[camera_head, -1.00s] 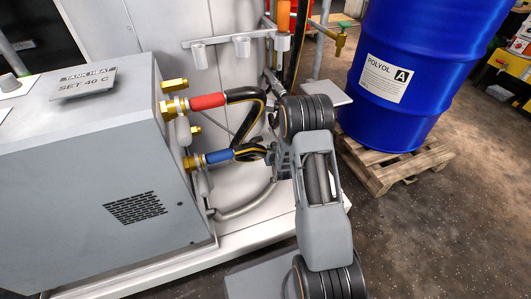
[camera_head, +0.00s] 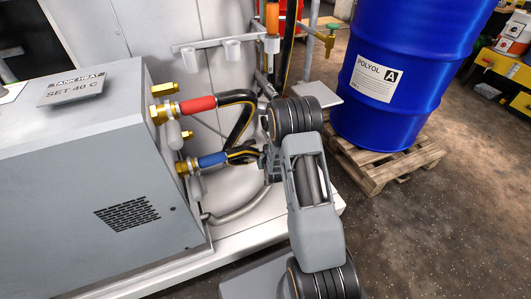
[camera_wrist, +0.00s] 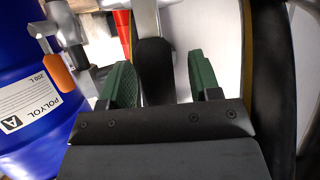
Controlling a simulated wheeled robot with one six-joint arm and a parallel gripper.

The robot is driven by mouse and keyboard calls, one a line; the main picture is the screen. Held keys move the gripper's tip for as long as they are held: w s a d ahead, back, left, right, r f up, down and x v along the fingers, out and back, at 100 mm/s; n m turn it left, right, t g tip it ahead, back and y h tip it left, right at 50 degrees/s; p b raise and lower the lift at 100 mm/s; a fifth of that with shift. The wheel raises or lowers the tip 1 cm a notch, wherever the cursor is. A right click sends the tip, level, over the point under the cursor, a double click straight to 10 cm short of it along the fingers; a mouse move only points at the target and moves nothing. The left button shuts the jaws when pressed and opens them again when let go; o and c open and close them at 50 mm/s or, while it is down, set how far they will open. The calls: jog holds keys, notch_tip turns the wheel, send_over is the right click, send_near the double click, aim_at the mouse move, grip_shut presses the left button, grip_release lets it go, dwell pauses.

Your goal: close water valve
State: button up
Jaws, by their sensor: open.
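No valve is labelled as the water valve. In the head view, grey handle-like parts sit at the upper fitting (camera_head: 173,134) with the red-sleeved hose and the lower fitting (camera_head: 197,187) with the blue-sleeved hose. A green and yellow tap (camera_head: 329,41) stands on a pipe behind. My gripper is mostly hidden behind my arm in the head view. In the wrist view my gripper (camera_wrist: 163,85) is open, its two green pads apart. A dark rounded part (camera_wrist: 155,65) shows between the pads; I cannot tell whether it touches them. An orange handle-like piece (camera_wrist: 58,72) is left of the pads.
A blue POLYOL drum (camera_head: 400,60) stands on a wooden pallet (camera_head: 385,178) at the right. The grey tank heat unit (camera_head: 90,190) fills the left. Black hoses (camera_head: 240,125) loop close to my arm. Open floor (camera_head: 440,235) lies at lower right.

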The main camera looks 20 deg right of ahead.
jog(key=shift+s+r, duration=0.1)
jog(key=p+v, duration=0.4)
jog(key=v, duration=0.9)
jog(key=shift+s+r, duration=0.15)
jog(key=shift+s, duration=0.15)
jog(key=shift+a, duration=0.1)
jog(key=a+r+n+g+y+p, duration=0.1)
jog(key=a+r+g+p, duration=0.1)
jog(key=r+p, duration=0.95)
jog(key=a+r+g+y+p, duration=0.15)
jog(key=r+p, duration=0.55)
jog(key=r, duration=1)
jog(key=s+a+r+g+p, duration=0.1)
jog(key=s+r+g+p, duration=0.1)
jog(key=s+r+p, duration=0.3)
jog(key=s+a+r+g+p, duration=0.2)
jog(key=s+r+p, duration=0.3)
jog(key=r, duration=0.8)
jog(key=s+a+r+n+g+p, duration=0.1)
jog(key=s+a+r+g+p, duration=0.1)
jog(key=s+r+p, duration=0.3)
jog(key=v, duration=0.4)
jog(key=shift+w+a, duration=0.15)
jog(key=shift+w, duration=0.25)
